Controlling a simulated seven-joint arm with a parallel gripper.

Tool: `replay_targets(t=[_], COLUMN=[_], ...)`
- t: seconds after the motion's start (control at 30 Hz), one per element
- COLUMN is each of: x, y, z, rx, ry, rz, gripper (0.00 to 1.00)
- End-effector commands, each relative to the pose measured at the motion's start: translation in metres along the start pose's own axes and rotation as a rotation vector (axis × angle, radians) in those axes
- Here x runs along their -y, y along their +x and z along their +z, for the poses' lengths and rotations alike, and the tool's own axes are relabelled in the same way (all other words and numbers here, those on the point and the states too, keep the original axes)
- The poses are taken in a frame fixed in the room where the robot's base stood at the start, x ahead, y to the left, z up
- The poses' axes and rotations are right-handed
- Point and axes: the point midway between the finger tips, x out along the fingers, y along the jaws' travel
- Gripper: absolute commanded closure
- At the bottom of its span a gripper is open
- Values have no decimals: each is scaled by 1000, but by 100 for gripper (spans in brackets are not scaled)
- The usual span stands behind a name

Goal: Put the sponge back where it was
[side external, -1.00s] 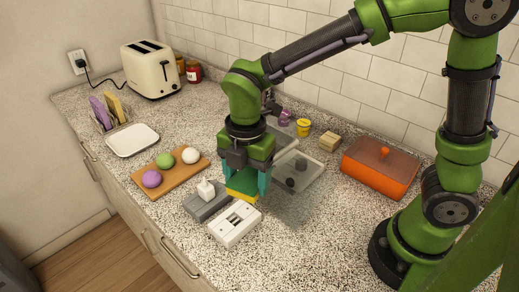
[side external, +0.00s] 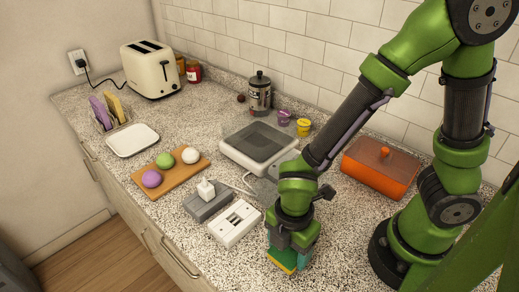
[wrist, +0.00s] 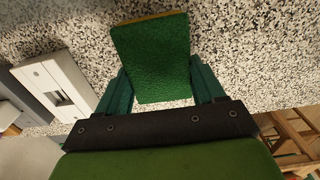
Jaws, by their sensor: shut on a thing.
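The sponge (side external: 284,261) is green with a yellow layer, and my gripper (side external: 290,252) is shut on it. In the side view it is low over the front part of the counter, right of the white slotted box. I cannot tell whether it touches the counter. In the wrist view the green face of the sponge (wrist: 152,58) fills the space between the teal fingers of my gripper (wrist: 160,90), with a thin yellow edge at its top.
The white slotted box (side external: 235,224) and a grey box (side external: 208,206) with a white plug stand left of my gripper. A dark-topped white appliance (side external: 258,148) is behind. An orange container (side external: 380,168) is at right. Speckled counter around the sponge is clear.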

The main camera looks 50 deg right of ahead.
Motion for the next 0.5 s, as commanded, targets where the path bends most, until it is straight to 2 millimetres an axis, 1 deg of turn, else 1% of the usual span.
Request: replay_targets(t=[0.03,0.1,0.47,0.5], x=[1,1,0,0], y=[7,12,15,16], z=[0,0,0,0], rx=[3,2,1,1], ry=[-2,-1,-1,-1], rz=[-4,-2,0,0], gripper=[76,76,76,30])
